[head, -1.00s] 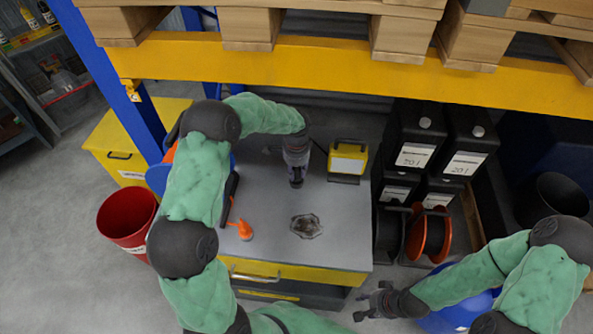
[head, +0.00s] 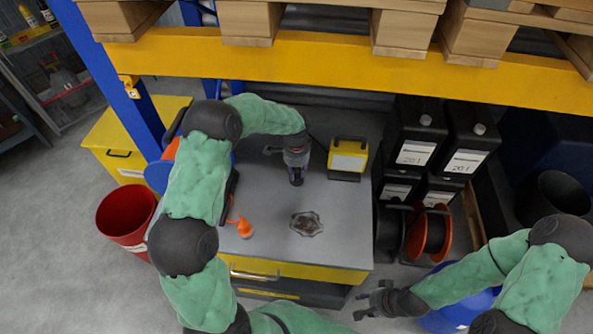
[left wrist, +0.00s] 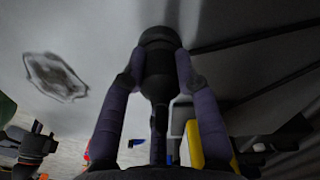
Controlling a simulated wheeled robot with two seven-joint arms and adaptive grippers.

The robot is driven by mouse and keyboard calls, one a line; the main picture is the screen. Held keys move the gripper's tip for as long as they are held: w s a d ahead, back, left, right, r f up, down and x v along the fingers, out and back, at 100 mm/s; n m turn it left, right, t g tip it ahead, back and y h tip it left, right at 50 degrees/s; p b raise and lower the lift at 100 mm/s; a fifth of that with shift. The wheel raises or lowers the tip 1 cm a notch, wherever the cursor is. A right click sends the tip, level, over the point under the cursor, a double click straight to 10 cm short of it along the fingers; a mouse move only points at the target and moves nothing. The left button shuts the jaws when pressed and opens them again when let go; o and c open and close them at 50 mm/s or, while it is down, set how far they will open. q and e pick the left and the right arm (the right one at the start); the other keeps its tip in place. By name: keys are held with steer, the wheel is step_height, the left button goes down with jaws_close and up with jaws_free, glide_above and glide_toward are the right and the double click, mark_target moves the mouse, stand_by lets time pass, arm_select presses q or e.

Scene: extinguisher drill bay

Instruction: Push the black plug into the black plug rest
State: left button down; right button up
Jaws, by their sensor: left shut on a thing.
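My left gripper (head: 296,181) points down at the grey bench top, left of a yellow lamp. In the left wrist view, its two purple fingers (left wrist: 159,68) are shut on a black, rounded piece, the black plug (left wrist: 158,88). A wider black round end (left wrist: 160,37) shows just past the fingertips; I cannot tell whether it is part of the plug or the black plug rest. In the head view the plug and rest are hidden by the gripper. My right gripper (head: 370,301) is open and empty, off the bench's front right corner.
The yellow lamp (head: 347,159) stands close right of the left gripper. Black canisters (head: 418,137) stand at right. A yellow shelf beam (head: 330,72) crosses above the bench's back.

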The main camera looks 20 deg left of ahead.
arm_select(q)
steer(key=shift+f, duration=0.25)
stand_by(0.7)
steer(key=c, duration=0.8)
jaws_free()
steer(key=shift+c, duration=0.2)
steer(key=shift+r+p, duration=3.05)
steer(key=shift+r, duration=1.5)
